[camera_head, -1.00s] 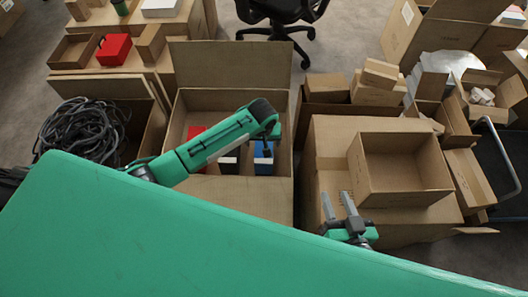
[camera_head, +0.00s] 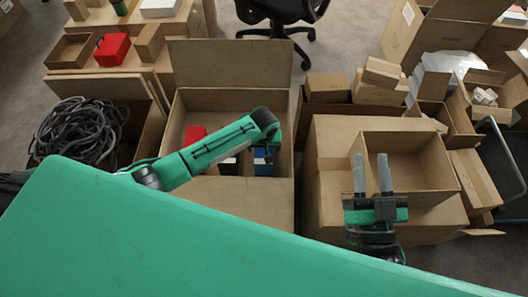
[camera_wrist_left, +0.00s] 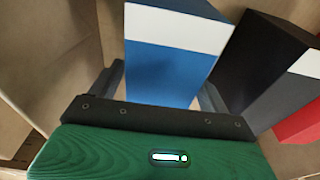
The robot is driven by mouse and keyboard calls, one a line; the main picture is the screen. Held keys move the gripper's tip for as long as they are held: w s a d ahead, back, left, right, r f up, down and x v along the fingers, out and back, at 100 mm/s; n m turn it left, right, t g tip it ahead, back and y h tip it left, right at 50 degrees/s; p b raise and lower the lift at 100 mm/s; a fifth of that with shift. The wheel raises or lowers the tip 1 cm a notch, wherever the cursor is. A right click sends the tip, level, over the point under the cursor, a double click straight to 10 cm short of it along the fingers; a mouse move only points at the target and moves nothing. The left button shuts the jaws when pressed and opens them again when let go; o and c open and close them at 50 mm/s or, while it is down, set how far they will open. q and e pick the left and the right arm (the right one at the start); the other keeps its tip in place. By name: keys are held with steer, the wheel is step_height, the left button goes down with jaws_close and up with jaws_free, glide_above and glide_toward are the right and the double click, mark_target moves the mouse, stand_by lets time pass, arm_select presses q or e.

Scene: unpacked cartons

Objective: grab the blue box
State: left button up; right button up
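The blue box (camera_head: 262,167) stands in the open carton (camera_head: 235,205) at the middle of the head view, partly behind my left arm. In the left wrist view the blue box (camera_wrist_left: 165,72) has a white band and lies ahead between the fingers of my left gripper (camera_wrist_left: 162,88). The fingers are spread on either side of it; I cannot tell whether they touch it. My right gripper (camera_head: 371,165) is open and empty, in front of a smaller open box (camera_head: 430,180) at the right.
A black box (camera_wrist_left: 265,55) stands close beside the blue box, with a red box (camera_wrist_left: 303,122) beyond it. The carton's walls surround them. A cable coil (camera_head: 82,130) fills a carton at left. Stacked cartons (camera_head: 375,85) crowd the right.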

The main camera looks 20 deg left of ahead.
arm_select(q)
steer(key=c, duration=1.1)
steer(key=shift+c, duration=0.3)
steer(key=shift+r, duration=0.2)
